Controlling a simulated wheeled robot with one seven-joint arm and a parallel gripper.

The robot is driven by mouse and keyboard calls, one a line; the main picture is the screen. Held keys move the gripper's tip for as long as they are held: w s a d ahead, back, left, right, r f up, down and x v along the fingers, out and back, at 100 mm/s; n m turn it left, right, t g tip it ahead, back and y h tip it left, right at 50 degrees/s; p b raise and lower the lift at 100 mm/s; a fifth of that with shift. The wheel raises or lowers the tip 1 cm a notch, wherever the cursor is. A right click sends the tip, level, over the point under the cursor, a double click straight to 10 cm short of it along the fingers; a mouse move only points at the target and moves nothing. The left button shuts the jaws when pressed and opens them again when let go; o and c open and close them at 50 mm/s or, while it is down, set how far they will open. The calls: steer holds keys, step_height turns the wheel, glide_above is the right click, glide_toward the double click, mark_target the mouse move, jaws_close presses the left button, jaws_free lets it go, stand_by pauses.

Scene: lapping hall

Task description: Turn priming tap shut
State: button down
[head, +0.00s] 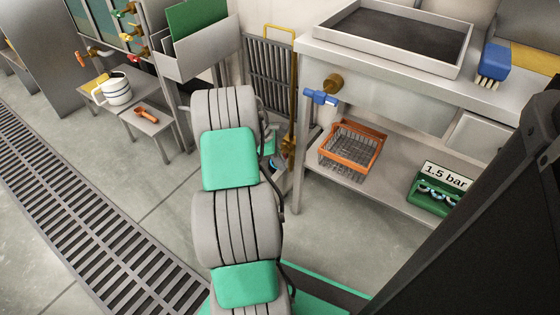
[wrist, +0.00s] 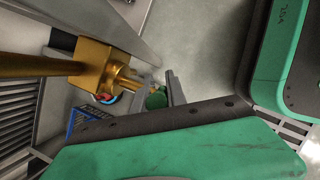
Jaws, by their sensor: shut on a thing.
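The priming tap (wrist: 97,66) is a brass body on a brass pipe, at the left of the wrist view. In the head view the brass tap (head: 290,146) shows low on the upright pipe, just right of my arm. My arm hides most of the gripper there, and the handle's exact angle is hard to tell.
A steel bench (head: 398,82) stands right of the pipe, with a blue-handled tap (head: 320,96) on its front. An orange-rimmed wire basket (head: 352,147) and a green box (head: 440,192) marked "1.5 bar" sit on its lower shelf. A dark rack (head: 268,72) stands behind. Floor at left is open, with a grated drain.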

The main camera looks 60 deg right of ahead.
steer(key=t, duration=0.2)
steer(key=t+h, duration=0.1)
steer(key=t, duration=0.2)
steer(key=w+m+t+p, duration=0.1)
steer(key=t, duration=0.2)
steer(key=shift+f, duration=0.3)
steer(key=t+b, duration=0.2)
steer(key=t, duration=0.1)
steer(key=t+h+b, duration=0.1)
steer(key=shift+w+d+m, duration=0.15)
steer(key=shift+w+m, duration=0.15)
steer(key=shift+w, duration=0.05)
steer(key=shift+w+r+m+t+h+b, duration=0.1)
steer(key=shift+r+t+h+b, duration=0.1)
steer(key=shift+t, duration=0.55)
steer(key=shift+w+r+m+t+h+b, duration=0.1)
steer(key=shift+w+r+t+h+b, duration=0.1)
steer(key=shift+t, duration=0.6)
steer(key=shift+w+r+m+t+h+b, duration=0.1)
steer(key=shift+t+h+b, duration=0.1)
steer(key=shift+t, duration=0.55)
steer(key=c, duration=1.3)
jaws_free()
steer(key=shift+c, duration=0.2)
steer(key=shift+r, duration=0.1)
